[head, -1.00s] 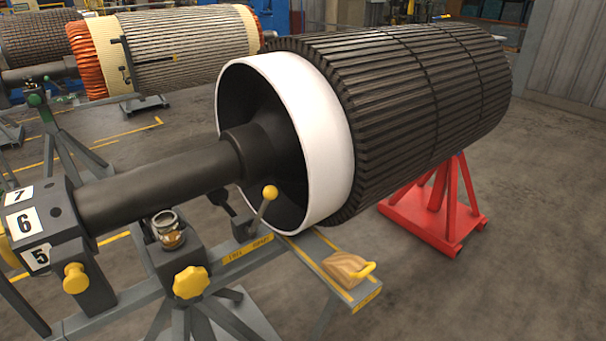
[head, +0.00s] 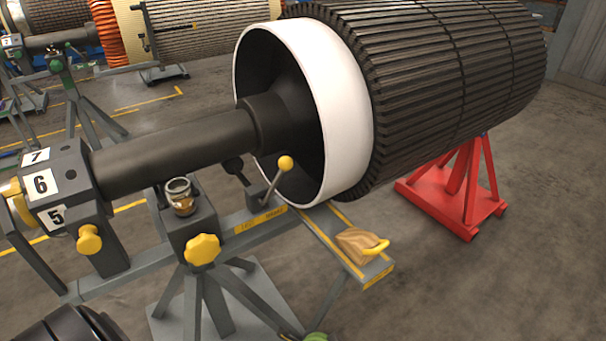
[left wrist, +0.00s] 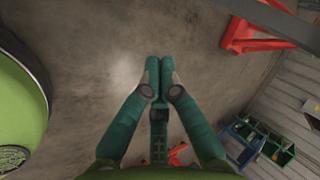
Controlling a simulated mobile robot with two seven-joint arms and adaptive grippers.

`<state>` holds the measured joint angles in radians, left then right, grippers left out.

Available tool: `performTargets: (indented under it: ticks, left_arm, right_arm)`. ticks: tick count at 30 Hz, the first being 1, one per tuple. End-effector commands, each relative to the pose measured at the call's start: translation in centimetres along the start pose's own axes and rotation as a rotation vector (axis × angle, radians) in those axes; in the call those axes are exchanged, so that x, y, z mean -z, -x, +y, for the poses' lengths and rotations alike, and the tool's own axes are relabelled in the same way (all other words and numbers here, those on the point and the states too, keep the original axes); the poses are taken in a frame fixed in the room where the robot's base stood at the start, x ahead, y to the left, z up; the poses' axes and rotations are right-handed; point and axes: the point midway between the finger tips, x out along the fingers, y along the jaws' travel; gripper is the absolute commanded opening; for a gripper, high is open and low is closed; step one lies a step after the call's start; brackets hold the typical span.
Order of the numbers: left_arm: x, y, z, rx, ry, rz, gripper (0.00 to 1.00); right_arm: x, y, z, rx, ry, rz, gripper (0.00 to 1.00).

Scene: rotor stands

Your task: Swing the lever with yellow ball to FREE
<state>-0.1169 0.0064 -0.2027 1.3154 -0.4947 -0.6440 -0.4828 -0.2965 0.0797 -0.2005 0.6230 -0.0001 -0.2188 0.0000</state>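The lever's yellow ball (head: 285,163) tops a short grey stem (head: 271,186) leaning up and right in the head view, in front of the white ring of the rotor. Below it, a yellow label strip (head: 260,221) runs along the grey stand beam; its words are too small to read surely. In the left wrist view, my left gripper (left wrist: 160,75) has its green fingers together with nothing between them, above bare floor. The lever is not in that view. A green piece shows at the head view's bottom edge; I cannot tell which part it is. My right gripper is not seen.
The rotor shaft (head: 175,142) lies just left of the lever. A glass jar (head: 180,197) and yellow knobs (head: 203,249) sit on the stand. A wooden block with a yellow handle (head: 360,243) lies on the side plate. A red stand (head: 455,195) supports the rotor.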

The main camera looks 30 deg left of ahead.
Motion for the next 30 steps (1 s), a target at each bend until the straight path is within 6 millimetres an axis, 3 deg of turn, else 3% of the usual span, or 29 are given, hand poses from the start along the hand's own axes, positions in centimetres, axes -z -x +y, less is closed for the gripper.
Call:
performTargets:
  ticks: [1,3,6,9,10,13,17,30]
  left_arm:
    - [2.9,1.6,-6.2,0.127,-0.078,0.008,0.00]
    - [5.3,5.0,-13.8,0.290,-0.178,-0.025,0.00]
    - [6.8,11.3,-22.8,0.496,-0.261,-0.114,0.00]
    - [6.5,17.8,-29.0,0.650,-0.285,-0.221,0.00]
    - [6.1,19.5,-30.3,0.683,-0.286,-0.251,0.00]
    - [5.0,24.1,-33.1,0.762,-0.275,-0.334,0.00]
    - [4.0,27.0,-34.6,0.805,-0.261,-0.389,0.00]
    - [3.7,27.3,-35.1,0.811,-0.260,-0.400,0.00]
  right_arm:
    - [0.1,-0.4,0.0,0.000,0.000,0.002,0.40]
    - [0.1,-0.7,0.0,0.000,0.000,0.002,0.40]
    - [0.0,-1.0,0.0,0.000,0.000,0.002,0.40]
    - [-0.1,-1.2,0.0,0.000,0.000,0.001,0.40]
    - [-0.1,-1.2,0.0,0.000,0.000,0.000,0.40]
    - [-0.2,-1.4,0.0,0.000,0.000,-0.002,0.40]
    - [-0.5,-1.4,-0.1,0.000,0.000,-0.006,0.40]
    - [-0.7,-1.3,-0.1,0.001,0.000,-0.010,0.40]
